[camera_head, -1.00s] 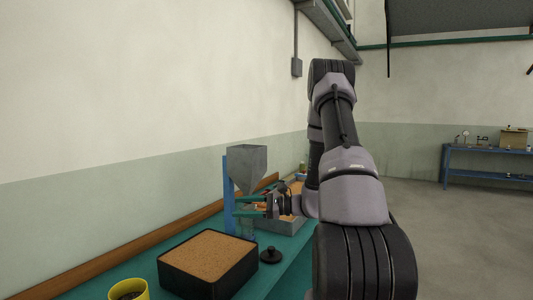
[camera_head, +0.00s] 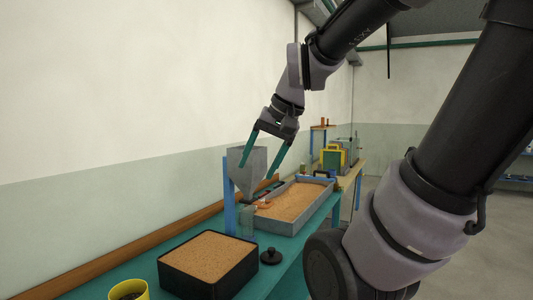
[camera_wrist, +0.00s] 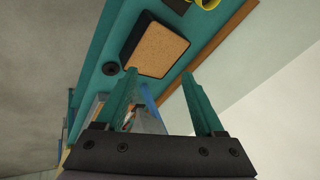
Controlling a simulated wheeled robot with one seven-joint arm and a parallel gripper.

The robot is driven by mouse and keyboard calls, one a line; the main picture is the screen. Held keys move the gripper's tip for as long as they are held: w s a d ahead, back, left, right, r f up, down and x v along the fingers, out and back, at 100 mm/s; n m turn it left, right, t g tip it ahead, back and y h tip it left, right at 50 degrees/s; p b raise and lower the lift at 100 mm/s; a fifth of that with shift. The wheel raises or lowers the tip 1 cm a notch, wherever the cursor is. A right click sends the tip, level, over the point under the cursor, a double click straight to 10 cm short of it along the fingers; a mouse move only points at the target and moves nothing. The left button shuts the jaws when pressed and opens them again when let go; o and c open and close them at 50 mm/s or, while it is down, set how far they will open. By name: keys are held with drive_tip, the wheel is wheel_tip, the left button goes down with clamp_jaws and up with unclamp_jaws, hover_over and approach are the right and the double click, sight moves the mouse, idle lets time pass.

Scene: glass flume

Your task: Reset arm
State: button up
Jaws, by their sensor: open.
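My gripper (camera_head: 262,170) is open, its two green fingers spread wide and pointing down to the left in the head view. In the wrist view my gripper (camera_wrist: 158,73) is also open, with the fingers apart. The hopper stands on a blue post (camera_head: 229,197) above a clear container (camera_head: 246,221). My arm rises from the lower right and bends over the bench from above.
A black box of brown grains (camera_head: 209,262), a black knobbed lid (camera_head: 271,256) and a yellow cup (camera_head: 129,290) sit on the green bench (camera_head: 292,262). A grey tray of sand (camera_head: 285,226) lies behind. A yellow-framed item (camera_head: 333,157) stands farther back. The wall runs along the left.

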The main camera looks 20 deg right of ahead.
drive_tip(key=shift+s+d+r+n+t+h, duration=0.15)
drive_tip(key=shift+s+d+r+t+h, duration=0.15)
drive_tip(key=shift+r+t, duration=0.25)
drive_tip(key=shift+s+d+r+n+t+h, duration=0.2)
drive_tip(key=shift+s+d+r+t, duration=0.2)
drive_tip(key=shift+r, duration=0.25)
drive_tip(key=shift+a, duration=0.1)
idle(1.3)
